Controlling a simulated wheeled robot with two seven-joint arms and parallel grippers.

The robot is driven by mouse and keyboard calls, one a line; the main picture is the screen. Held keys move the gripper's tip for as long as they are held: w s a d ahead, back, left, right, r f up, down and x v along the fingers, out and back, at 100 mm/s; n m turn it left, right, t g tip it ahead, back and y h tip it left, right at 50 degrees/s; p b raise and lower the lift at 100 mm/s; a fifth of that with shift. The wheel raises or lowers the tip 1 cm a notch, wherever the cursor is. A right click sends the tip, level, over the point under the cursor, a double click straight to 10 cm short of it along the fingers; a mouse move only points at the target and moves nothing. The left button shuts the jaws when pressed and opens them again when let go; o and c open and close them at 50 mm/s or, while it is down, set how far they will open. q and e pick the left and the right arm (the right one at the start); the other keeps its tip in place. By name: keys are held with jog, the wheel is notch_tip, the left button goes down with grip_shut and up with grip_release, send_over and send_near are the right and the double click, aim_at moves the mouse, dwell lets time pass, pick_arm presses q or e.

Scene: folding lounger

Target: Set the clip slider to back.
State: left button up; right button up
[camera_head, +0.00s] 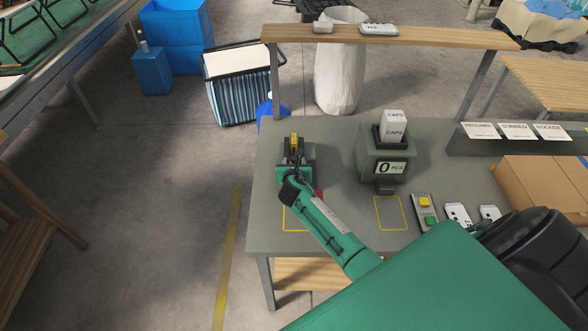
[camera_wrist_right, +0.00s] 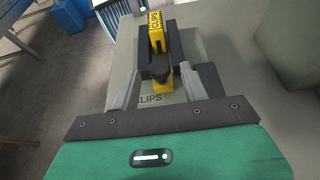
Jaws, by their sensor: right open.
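The clip dispenser (camera_head: 309,153) stands at the left of the grey bench, with a yellow clip magazine (camera_head: 294,144) on top. In the right wrist view the magazine (camera_wrist_right: 155,38) reads CLIPS and sits in a dark holder. In the head view my green right arm hides the dispenser's front. My left gripper is not in view.
The caps dispenser (camera_head: 383,165) with a counter reading 0 stands to the right. A wooden shelf (camera_head: 420,37) spans the bench's back. Yellow outlines mark the bench top.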

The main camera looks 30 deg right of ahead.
jog(key=shift+s+a+r, duration=0.1)
jog(key=shift+s+a, duration=0.1)
jog(key=shift+s, duration=0.1)
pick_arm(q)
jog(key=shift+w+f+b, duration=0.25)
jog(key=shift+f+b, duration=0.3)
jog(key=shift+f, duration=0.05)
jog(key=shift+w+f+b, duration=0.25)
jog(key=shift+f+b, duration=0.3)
pick_arm(e)
jog(key=v, duration=1.3)
jog(key=shift+s+d, duration=0.1)
